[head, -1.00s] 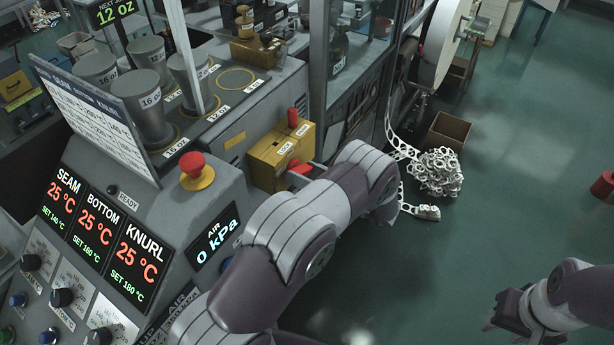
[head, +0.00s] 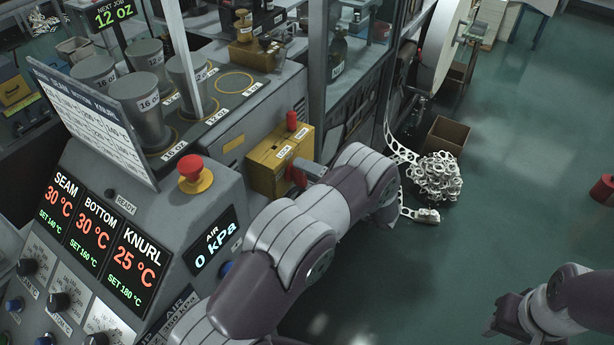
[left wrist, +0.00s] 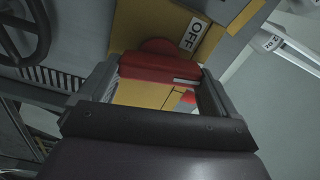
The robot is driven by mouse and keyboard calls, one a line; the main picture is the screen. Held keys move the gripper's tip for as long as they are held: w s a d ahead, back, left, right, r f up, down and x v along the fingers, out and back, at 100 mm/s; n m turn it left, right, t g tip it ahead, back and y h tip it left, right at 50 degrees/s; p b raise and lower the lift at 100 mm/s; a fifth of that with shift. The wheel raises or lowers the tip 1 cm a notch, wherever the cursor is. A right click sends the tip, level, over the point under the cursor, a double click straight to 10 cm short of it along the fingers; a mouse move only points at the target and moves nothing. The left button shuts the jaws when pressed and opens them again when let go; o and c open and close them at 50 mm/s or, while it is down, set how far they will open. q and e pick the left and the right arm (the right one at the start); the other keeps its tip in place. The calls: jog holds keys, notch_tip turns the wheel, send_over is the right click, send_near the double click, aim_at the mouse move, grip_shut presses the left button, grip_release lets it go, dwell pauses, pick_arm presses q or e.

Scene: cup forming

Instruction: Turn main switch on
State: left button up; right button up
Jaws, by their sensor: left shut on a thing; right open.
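The main switch is a yellow box (head: 270,160) on the side of the grey machine, with a red handle (head: 296,176) on its face. In the left wrist view the red handle (left wrist: 160,68) lies between the fingers of my left gripper (left wrist: 155,85), which is shut on it. An OFF label (left wrist: 193,36) shows on the yellow face beside the handle. In the head view my left arm hides most of that gripper. My right gripper (head: 503,322) is open and empty at the lower right, over the floor.
The control panel shows SEAM 30, BOTTOM 30 and KNURL 25 °C (head: 138,260), and an air display (head: 213,240) reads 0 kPa. A red emergency button (head: 193,170) stands on top. A cardboard box (head: 447,135) and a heap of white scrap strip (head: 436,177) lie on the floor.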

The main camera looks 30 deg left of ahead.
pick_arm(q)
jog(key=shift+w+r+m, duration=0.15)
jog(key=shift+r+m, duration=0.05)
jog(key=shift+m, duration=0.9)
jog(key=o, duration=0.7)
jog(key=shift+o, duration=0.2)
jog(key=shift+f, duration=0.1)
jog(key=shift+a+f, duration=0.1)
jog(key=shift+f, duration=0.05)
